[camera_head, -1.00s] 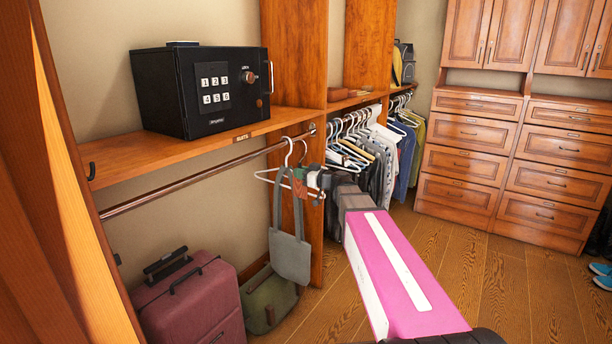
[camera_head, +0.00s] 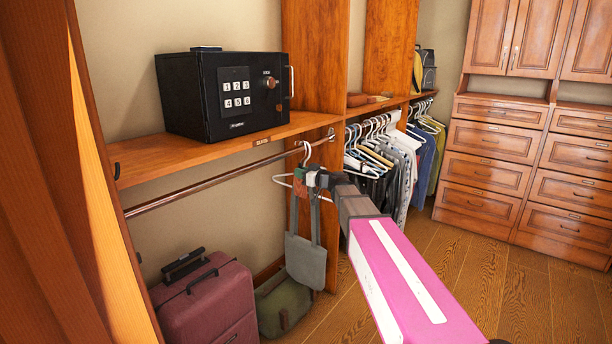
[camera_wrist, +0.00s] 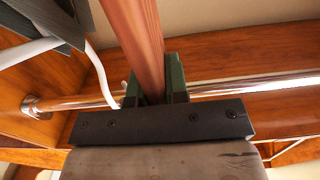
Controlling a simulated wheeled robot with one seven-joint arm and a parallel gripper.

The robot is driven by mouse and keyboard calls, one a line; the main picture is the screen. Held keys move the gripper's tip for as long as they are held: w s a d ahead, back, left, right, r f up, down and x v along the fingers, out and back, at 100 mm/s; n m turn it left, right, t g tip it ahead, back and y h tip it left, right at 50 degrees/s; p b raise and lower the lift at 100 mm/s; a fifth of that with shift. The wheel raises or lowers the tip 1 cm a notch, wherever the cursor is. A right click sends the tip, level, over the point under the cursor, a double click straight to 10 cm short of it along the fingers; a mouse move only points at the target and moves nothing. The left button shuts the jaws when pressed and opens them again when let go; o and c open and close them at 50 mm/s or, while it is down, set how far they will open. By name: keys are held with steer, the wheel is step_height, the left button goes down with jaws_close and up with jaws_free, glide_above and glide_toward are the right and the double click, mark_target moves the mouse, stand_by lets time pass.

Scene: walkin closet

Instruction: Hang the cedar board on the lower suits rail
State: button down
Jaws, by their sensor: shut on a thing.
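My gripper (camera_head: 318,180) is beside the right end of the suits rail (camera_head: 215,180), in front of a white hanger (camera_head: 281,180). In the wrist view my gripper (camera_wrist: 152,92) is shut on the cedar board (camera_wrist: 135,38), a reddish-brown wooden strip between the green fingers. The rail (camera_wrist: 75,103) crosses behind the fingers in that view. In the head view only a small reddish part of the board shows by the fingers; the rest is hidden or too small to tell. I cannot tell whether the board touches the rail.
A grey tote bag (camera_head: 306,262) hangs just below my gripper. A black safe (camera_head: 225,95) stands on the shelf (camera_head: 170,160) above the rail. A maroon suitcase (camera_head: 205,305) and a green bag (camera_head: 284,305) are underneath. Clothes (camera_head: 385,175) hang farther right. The rail's left part is bare.

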steer(key=shift+w+a+f, duration=0.6)
steer(key=shift+a+f, duration=0.15)
steer(key=shift+a, duration=0.05)
steer(key=shift+w+a+f, duration=0.6)
steer(key=shift+a+f, duration=0.15)
steer(key=c, duration=1.1)
jaws_free()
steer(key=shift+o, duration=0.2)
